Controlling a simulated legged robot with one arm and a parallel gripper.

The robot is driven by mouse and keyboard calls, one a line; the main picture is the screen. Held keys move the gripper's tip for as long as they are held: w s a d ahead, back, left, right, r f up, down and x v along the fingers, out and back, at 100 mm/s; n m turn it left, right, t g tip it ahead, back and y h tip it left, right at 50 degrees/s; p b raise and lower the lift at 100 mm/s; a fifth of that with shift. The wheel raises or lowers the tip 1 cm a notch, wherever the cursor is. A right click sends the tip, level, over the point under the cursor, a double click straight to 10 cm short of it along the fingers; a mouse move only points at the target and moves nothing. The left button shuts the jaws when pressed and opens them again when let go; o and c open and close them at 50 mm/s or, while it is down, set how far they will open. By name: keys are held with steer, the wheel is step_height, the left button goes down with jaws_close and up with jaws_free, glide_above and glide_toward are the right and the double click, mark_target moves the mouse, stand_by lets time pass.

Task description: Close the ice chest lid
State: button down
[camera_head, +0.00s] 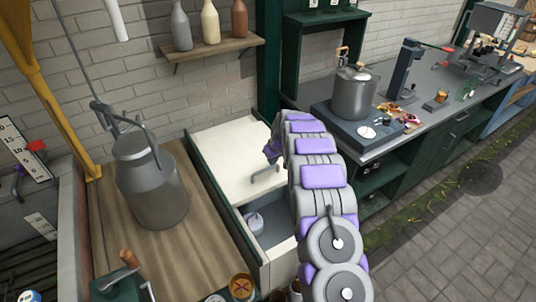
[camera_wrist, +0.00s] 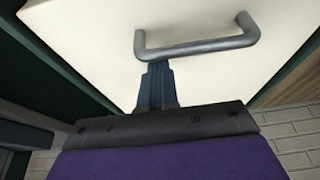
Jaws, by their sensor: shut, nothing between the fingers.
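The ice chest (camera_head: 265,272) is a cream box set beside the wooden counter, partly hidden by my arm. Its cream lid (camera_head: 222,160) covers the far part, and the near part is open, showing a grey interior with a small pale container (camera_head: 255,222) inside. A grey bar handle (camera_head: 265,174) is on the lid near its front edge; it also shows in the wrist view (camera_wrist: 200,48). My gripper (camera_wrist: 157,70) is shut and empty, its fingertips close to the handle's left part. I cannot tell whether they touch it. In the head view my gripper (camera_head: 271,151) is above the lid's right side.
A metal milk can (camera_head: 152,185) stands on the wooden counter left of the chest. A wall shelf (camera_head: 212,47) with bottles is above. At right, a metal pot (camera_head: 354,94) stands on the dark workbench. Paved floor (camera_head: 470,240) at right is clear.

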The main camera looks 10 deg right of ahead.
steer(key=s+d, duration=0.4)
steer(key=s, duration=0.7)
steer(key=s+d, duration=0.3)
steer(key=s, duration=0.9)
steer(key=shift+s+d+f, duration=0.15)
steer(key=shift+s+d, duration=0.05)
steer(key=shift+d, duration=0.2)
steer(key=shift+s, duration=0.1)
